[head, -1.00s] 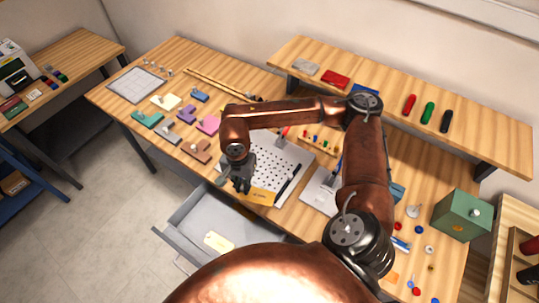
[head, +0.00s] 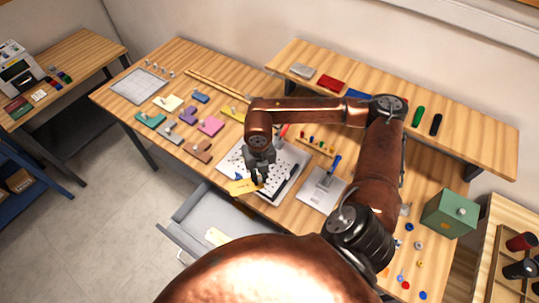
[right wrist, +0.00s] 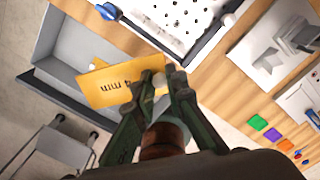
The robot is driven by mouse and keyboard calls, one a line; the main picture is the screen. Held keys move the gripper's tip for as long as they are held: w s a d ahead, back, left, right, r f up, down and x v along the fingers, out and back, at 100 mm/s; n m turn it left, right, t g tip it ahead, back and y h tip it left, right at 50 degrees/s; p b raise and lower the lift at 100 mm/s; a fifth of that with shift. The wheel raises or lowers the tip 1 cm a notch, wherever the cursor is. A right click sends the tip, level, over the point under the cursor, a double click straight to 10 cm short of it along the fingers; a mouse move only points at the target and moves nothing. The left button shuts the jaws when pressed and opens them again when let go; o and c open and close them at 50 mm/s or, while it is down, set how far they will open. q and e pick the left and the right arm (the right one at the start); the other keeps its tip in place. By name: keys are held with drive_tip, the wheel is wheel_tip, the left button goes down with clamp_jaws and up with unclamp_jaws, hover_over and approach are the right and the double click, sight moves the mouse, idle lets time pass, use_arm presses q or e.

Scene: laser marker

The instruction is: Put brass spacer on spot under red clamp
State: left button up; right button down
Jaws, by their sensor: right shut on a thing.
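The brass spacer (head: 243,187) is a flat yellow plate, marked "4 mm" in the right wrist view (right wrist: 110,85). My right gripper (head: 260,179) is shut on it at one edge, by what looks like a pale knob, and the plate sticks out to the left of the fingertips. The red clamp (head: 284,130) shows as a small red handle at the back of the perforated plate. The spot under it cannot be made out. My left gripper is out of view.
A grey fixture with a blue handle (head: 336,162) stands to the right. Several coloured knobbed plates lie left. A raised shelf (head: 465,135) runs along the back.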

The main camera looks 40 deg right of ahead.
drive_tip(key=w+d+f+m+p, duration=0.1)
drive_tip(key=w+d+f+m, duration=0.1)
drive_tip(key=d+m, duration=0.2)
drive_tip(key=w+d+f+m+p, duration=0.2)
drive_tip(key=w+d+f+m, duration=0.1)
drive_tip(key=m, duration=0.3)
drive_tip(key=w+d+f+m+p, duration=0.2)
drive_tip(key=d+m, duration=0.3)
drive_tip(key=d, duration=0.1)
drive_tip(key=shift+w+d+f, duration=0.1)
drive_tip(key=shift+w+f, duration=0.05)
drive_tip(key=shift+f, duration=0.1)
drive_tip(key=shift+w+d+f, duration=0.15)
drive_tip(key=shift+d+f, duration=0.05)
drive_tip(key=shift+f, duration=0.15)
wheel_tip(320, 180, down, 3)
drive_tip(key=shift+r+p, duration=0.1)
drive_tip(key=shift+p, duration=0.55)
drive_tip(key=shift+f, duration=0.3)
drive_tip(key=c, duration=2)
unclamp_jaws()
drive_tip(key=shift+o, duration=0.2)
